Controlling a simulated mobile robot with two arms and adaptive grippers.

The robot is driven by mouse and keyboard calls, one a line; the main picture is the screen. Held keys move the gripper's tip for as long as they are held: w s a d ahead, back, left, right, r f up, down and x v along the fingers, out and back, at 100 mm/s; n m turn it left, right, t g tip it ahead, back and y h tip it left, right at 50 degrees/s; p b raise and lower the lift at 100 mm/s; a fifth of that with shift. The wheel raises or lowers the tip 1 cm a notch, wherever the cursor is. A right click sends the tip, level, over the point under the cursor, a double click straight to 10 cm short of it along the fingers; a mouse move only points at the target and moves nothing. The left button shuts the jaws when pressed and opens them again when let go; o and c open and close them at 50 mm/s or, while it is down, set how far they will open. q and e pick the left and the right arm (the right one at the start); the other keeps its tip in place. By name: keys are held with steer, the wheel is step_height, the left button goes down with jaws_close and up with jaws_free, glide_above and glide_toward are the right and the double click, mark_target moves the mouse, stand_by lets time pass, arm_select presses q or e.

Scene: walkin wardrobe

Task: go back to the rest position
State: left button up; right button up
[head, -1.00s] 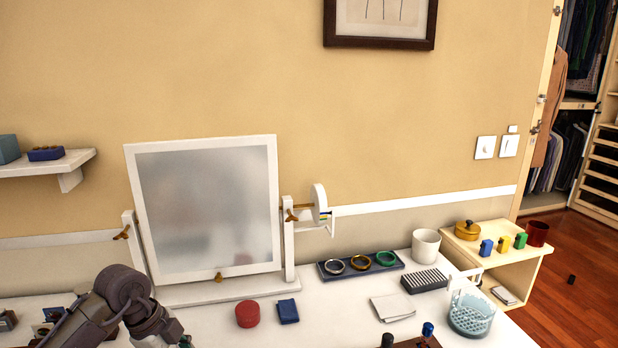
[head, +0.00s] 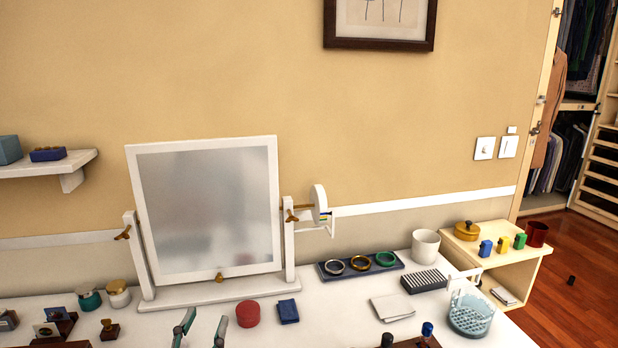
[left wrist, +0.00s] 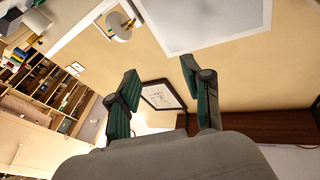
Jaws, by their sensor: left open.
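My left gripper (head: 203,330) shows at the bottom edge of the head view, its two green-tipped fingers apart and nothing between them. It is just left of a red round box (head: 247,313) on the white dressing table. In the left wrist view the same gripper (left wrist: 160,75) is open and empty, with the mirror and yellow wall beyond it. The left arm behind the fingers is out of the head view. My right gripper shows in neither view.
A framed tilting mirror (head: 210,215) stands at the back of the table. A blue box (head: 288,311), a ring tray (head: 361,264), a folded cloth (head: 393,307), a white cup (head: 425,246) and a teal basket (head: 471,314) lie to the right. Jars (head: 118,293) stand at left.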

arm_select(q)
steer(key=s+a+f+n+g+y, duration=0.2)
steer(key=f+g, duration=0.1)
steer(key=f, duration=0.2)
steer(key=s+a+f+n+g+y, duration=0.2)
steer(key=s+a+f+y, duration=0.1)
steer(key=f, duration=0.2)
steer(key=s+d+f+m+g+h, duration=0.1)
steer(key=s+f+g, duration=0.55)
steer(key=s, duration=0.45)
steer(key=s+d+f+m+g+h, duration=0.1)
steer(key=s+d+f+g, duration=0.1)
steer(key=s+f+g, duration=0.6)
steer(key=s+f+t, duration=0.1)
steer(key=s+f, duration=0.1)
steer(key=f, duration=1.2)
steer(key=s+f+t, duration=0.1)
steer(key=s+f, duration=0.1)
steer(key=f, duration=1.1)
steer(key=s+a+f+g, duration=0.1)
steer(key=s+a+f, duration=0.2)
steer(key=s+f, duration=1.1)
steer(key=shift+s+a+g, duration=0.15)
steer(key=shift+s+g, duration=0.2)
steer(key=shift+s, duration=0.7)
